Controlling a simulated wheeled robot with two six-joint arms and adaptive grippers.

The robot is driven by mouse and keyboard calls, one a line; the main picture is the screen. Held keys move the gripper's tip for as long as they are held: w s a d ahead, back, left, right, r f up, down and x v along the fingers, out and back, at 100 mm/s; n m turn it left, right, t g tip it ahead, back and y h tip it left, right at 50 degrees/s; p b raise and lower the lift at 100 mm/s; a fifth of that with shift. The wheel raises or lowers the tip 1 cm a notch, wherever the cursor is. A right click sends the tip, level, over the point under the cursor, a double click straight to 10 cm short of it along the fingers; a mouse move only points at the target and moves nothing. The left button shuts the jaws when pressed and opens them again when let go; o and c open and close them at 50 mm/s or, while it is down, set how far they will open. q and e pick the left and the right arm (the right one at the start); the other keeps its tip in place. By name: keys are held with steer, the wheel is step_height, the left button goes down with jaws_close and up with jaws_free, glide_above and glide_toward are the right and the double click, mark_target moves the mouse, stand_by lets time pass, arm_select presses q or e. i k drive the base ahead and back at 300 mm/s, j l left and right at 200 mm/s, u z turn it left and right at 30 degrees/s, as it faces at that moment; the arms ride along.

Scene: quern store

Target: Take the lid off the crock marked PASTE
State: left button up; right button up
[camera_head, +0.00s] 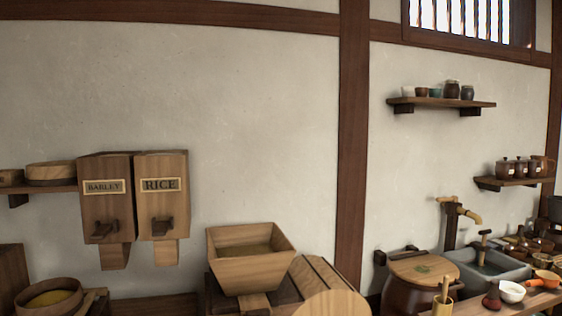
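No crock with a readable PASTE mark shows in the head view. Several small dark lidded crocks (522,168) stand in a row on the lower right wall shelf (513,182); they are too small for any marks to be read. A large dark vessel (401,296) with a round wooden lid (424,269) stands at the lower right, and the lid lies on it. Neither of my grippers is in view.
BARLEY (104,206) and RICE (161,203) dispensers hang on the left wall. A square wooden hopper (251,273) stands at lower centre. A grey basin (480,277) is at right under a bamboo spout (470,215). Bowls and a white cup (512,291) crowd the right counter.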

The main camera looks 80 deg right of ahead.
mark_target(501, 162)
steer(key=k+l+z, duration=0.1)
steer(key=z, duration=0.35)
steer(key=l+z, duration=0.1)
steer(key=z, duration=0.35)
steer(key=k+l+z, duration=0.1)
steer(key=z, duration=0.35)
steer(key=l+z, duration=0.25)
steer(key=z, duration=0.2)
steer(key=l+z, duration=0.15)
steer(key=z, duration=0.3)
steer(key=l+z, duration=0.2)
steer(key=z, duration=0.25)
steer(key=l+z, duration=0.1)
steer(key=z, duration=0.35)
steer(key=i+l+z, duration=0.2)
steer(key=z, duration=0.2)
steer(key=i+l+z, duration=0.25)
steer(key=z, duration=0.15)
steer(key=i+l+z, duration=0.25)
steer(key=z, duration=0.15)
steer(key=i+z, duration=0.4)
steer(key=i+l+u, duration=0.2)
steer(key=i, duration=0.25)
steer(key=i+l+u, duration=0.2)
steer(key=i, duration=0.25)
steer(key=i+l+u, duration=0.2)
steer(key=i, duration=0.2)
steer(key=i+l+u, duration=0.8)
